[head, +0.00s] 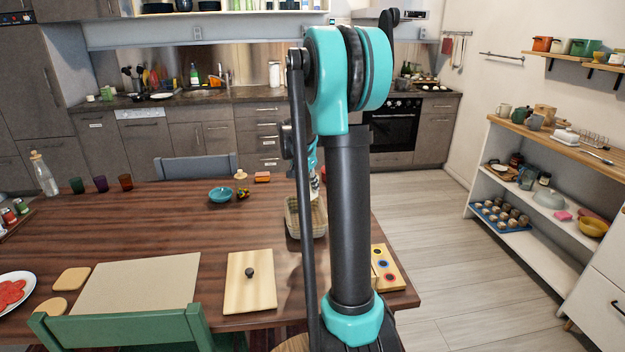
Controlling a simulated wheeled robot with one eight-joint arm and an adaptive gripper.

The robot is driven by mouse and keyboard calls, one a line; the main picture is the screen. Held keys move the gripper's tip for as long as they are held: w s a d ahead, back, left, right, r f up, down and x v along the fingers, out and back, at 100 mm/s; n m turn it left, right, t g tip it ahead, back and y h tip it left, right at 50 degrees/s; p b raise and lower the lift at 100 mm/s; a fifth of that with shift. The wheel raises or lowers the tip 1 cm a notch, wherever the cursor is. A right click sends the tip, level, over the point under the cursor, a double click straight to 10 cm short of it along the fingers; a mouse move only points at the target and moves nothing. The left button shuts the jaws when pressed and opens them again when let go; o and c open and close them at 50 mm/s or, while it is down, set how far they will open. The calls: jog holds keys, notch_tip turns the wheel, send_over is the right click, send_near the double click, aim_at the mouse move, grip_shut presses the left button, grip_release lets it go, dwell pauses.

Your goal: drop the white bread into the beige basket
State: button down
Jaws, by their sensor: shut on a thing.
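The beige basket (292,222) stands on the wooden table near its right side, partly hidden behind my arm. My gripper (315,188) is low over the basket's far right part, mostly covered by my arm links. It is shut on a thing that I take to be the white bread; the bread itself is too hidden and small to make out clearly. I cannot tell how far it is above the basket's floor.
A teal bowl (221,195) and an orange block (263,177) lie behind and left of the basket. A board with a dark knob (250,285) lies in front. A panel with coloured rings (388,266) is at the right edge. The table's left middle is clear.

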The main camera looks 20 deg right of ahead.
aim_at(314, 198)
jog(key=shift+f, duration=1.65)
jog(key=c, duration=1.5)
grip_release()
jog(key=v, duration=1.2)
jog(key=s+a+f+n+y, duration=0.1)
jog(key=s+a+f+n, duration=0.2)
jog(key=s, duration=0.6)
jog(key=s+a+f+n+t+y, duration=0.1)
jog(key=s+a+f+n, duration=0.2)
jog(key=s+f, duration=0.5)
jog(key=s+a+f+n+y, duration=0.2)
jog(key=s+f+n, duration=0.3)
jog(key=s, duration=0.6)
jog(key=shift+s+a+f+n+t, duration=0.3)
jog(key=shift+s+a+f+t, duration=0.1)
jog(key=shift+a, duration=0.2)
